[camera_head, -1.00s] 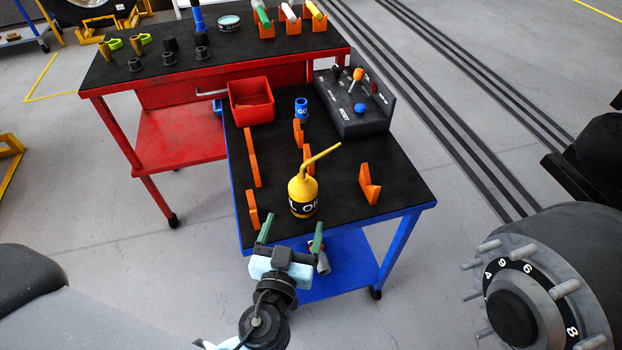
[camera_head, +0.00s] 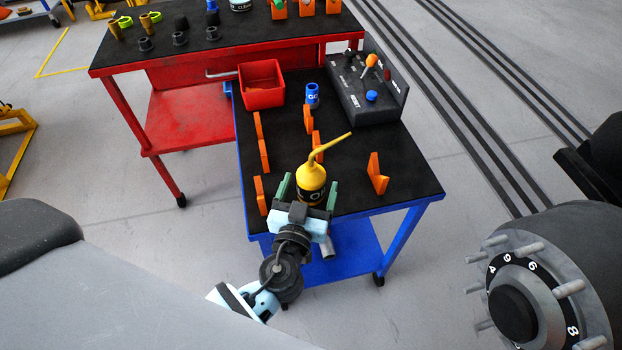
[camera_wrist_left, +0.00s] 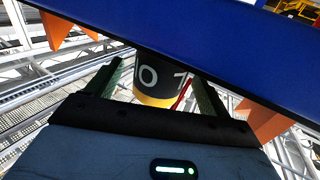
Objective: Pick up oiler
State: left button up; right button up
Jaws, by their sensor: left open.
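The oiler (camera_head: 312,177) is a yellow can with a bent spout and a black label band, upright on the black top of the blue trolley (camera_head: 345,185). My left gripper (camera_head: 308,191) is open at the trolley's near edge. Its green fingers stand on either side of the oiler's lower body, which is partly hidden behind the gripper. In the left wrist view, the oiler's dark label and yellow part (camera_wrist_left: 155,82) show between the two fingers (camera_wrist_left: 157,88); contact cannot be told. My right gripper is out of view.
Orange brackets (camera_head: 377,175) stand around the oiler. A blue can (camera_head: 312,95), a red bin (camera_head: 262,84) and a dark control box (camera_head: 362,90) are farther back. A red workbench (camera_head: 210,55) adjoins behind. A large wheel hub (camera_head: 540,285) is at the right.

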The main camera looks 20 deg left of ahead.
aim_at(312, 176)
pick_arm(q)
jog(key=w, duration=0.1)
jog(key=w+p, duration=0.1)
jog(key=w, duration=0.1)
jog(key=shift+w+a, duration=0.2)
jog(key=shift+w, duration=0.35)
jog(key=c, duration=1.1)
jog(key=shift+r, duration=0.2)
jog(key=shift+s+b, duration=0.35)
jog(key=shift+s+d+r+b, duration=0.1)
jog(key=shift+s+d+b, duration=0.5)
jog(key=shift+s, duration=2.3)
jog(key=shift+s+d+f+b, duration=0.1)
jog(key=shift+s+b, duration=1.05)
jog(key=shift+s, duration=1.7)
jog(key=shift+s+d+r+b, duration=0.1)
jog(key=shift+s+d+b, duration=0.5)
jog(key=shift+s, duration=2.3)
